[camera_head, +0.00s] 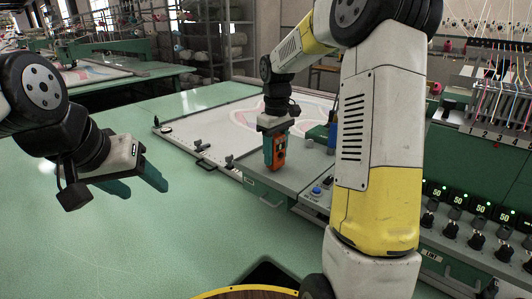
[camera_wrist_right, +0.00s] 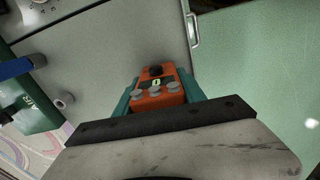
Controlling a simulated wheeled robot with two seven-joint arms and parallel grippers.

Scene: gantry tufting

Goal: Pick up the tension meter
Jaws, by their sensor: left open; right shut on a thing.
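The tension meter is an orange handheld device (camera_head: 275,152) with a dark face, held upright below my right wrist in the head view. In the right wrist view the tension meter (camera_wrist_right: 157,94) shows grey knobs, a black knob and a small display. My right gripper (camera_head: 273,140) is shut on it, with a teal finger on each side in the wrist view. The meter is over the front part of the grey cabinet top; I cannot tell whether it touches the surface. My left gripper (camera_head: 140,185) is open and empty over the green table at the left.
A grey cabinet top (camera_head: 312,172) with a blue button lies below and right of the meter. A framed cloth (camera_head: 215,120) with a coloured pattern lies behind. A control panel (camera_head: 470,215) with displays and knobs stands at right. The green table (camera_head: 190,235) is clear.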

